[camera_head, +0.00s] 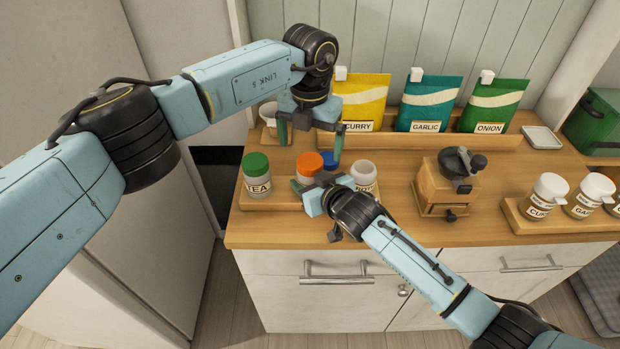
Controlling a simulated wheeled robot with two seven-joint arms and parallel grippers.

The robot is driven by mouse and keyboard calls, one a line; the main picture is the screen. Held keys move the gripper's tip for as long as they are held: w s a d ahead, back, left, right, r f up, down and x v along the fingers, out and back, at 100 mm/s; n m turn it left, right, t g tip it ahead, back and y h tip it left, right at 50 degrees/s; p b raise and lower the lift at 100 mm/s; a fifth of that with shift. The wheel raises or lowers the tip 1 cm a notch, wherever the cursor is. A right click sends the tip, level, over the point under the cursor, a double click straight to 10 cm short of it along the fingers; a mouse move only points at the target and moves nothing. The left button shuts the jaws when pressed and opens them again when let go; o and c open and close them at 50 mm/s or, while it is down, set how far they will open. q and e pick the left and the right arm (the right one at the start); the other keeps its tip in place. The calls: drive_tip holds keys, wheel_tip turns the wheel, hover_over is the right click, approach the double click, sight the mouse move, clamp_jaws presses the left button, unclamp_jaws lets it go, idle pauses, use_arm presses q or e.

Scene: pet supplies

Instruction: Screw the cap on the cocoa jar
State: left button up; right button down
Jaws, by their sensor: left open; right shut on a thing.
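A jar with an orange cap (309,162) stands on the wooden tray at the counter's front left; its label is hidden, so I cannot confirm it is the cocoa jar. My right gripper (320,187) appears shut around this jar's body, hiding much of it. My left gripper (311,138) is open, fingers pointing down, above and slightly behind the orange cap. The cap sits at the jar's top; how tightly cannot be told. A blue cap (329,161) is partly visible just behind.
A green-capped TEA jar (257,175) stands close on the left. A pale cup (268,113) is behind my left gripper. A wooden grinder (444,186) and white-capped shakers (548,192) stand right. CURRY, GARLIC and ONION bags (429,101) line the back.

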use_arm(q)
wheel_tip(320, 180, up, 12)
use_arm(e)
drive_tip(key=shift+s+f, duration=0.1)
drive_tip(key=shift+f, duration=0.05)
idle(0.4)
drive_tip(key=shift+c, duration=2.4)
unclamp_jaws()
use_arm(q)
drive_tip(key=shift+r+p, duration=0.7)
drive_tip(key=shift+p, duration=0.05)
use_arm(e)
drive_tip(key=v, duration=1.3)
drive_tip(key=shift+r, duration=0.25)
drive_tip(key=shift+d, duration=0.1)
